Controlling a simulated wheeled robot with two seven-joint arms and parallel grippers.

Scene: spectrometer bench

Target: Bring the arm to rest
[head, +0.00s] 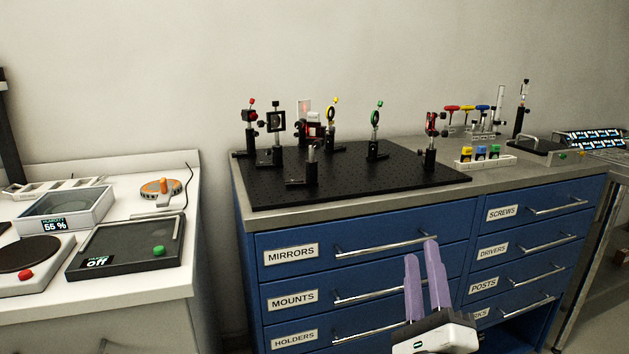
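My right gripper (421,251) comes in from the bottom, in front of the blue drawer cabinet (460,242). Its two purple fingers point upward and stand a little apart, with a narrow gap between them and nothing held. The fingers overlap the view of the drawers near the MIRRORS and MOUNTS handles. I cannot tell whether they touch the cabinet. My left gripper is not in view.
A black optical breadboard (342,183) with several mounted optics lies on the cabinet top. A white holder (485,162) and coloured-handle drivers (467,108) stand to its right. A white bench (130,290) with instruments is at the left.

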